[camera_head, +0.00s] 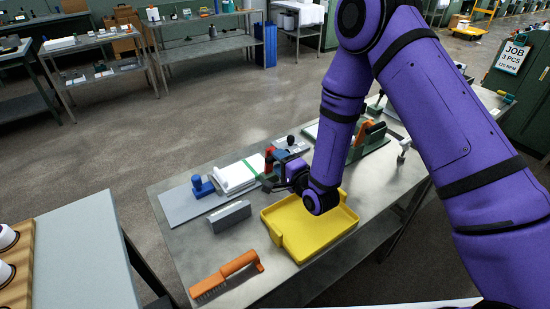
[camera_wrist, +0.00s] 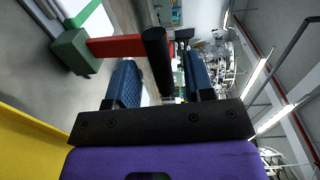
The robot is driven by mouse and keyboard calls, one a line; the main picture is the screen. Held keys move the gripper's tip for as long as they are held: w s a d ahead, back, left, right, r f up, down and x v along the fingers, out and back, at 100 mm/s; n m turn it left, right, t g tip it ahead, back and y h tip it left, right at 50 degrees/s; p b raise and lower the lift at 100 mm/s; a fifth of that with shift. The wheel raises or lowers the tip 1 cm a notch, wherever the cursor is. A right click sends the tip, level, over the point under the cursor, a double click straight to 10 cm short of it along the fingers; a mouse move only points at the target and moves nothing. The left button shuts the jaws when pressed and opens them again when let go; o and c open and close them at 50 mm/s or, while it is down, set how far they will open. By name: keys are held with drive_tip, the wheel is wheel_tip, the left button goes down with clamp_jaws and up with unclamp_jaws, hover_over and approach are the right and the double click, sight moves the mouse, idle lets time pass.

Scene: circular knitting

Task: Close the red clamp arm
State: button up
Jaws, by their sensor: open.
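The red clamp arm (camera_head: 269,158) stands upright at the right end of the white block with the green strip (camera_head: 240,172). In the wrist view the red arm (camera_wrist: 116,46) runs from a green base block (camera_wrist: 74,50) to a black cylindrical handle (camera_wrist: 157,62). My gripper (camera_head: 272,184) is beside the clamp, low over the table. Its two blue fingers (camera_wrist: 160,78) are open, one on each side of the handle in the wrist view. I cannot tell whether either finger touches it. My gripper and wrist hide the clamp's lower part in the head view.
A yellow tray (camera_head: 265,214) lies just in front of my gripper. A grey block (camera_head: 229,217), an orange brush (camera_head: 226,277) and a blue-knobbed piece (camera_head: 202,187) are on the table (camera_head: 185,242). Green and orange equipment (camera_head: 368,138) stands behind my arm at right.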

drive_tip(key=shift+x, duration=1.4)
clamp_jaws()
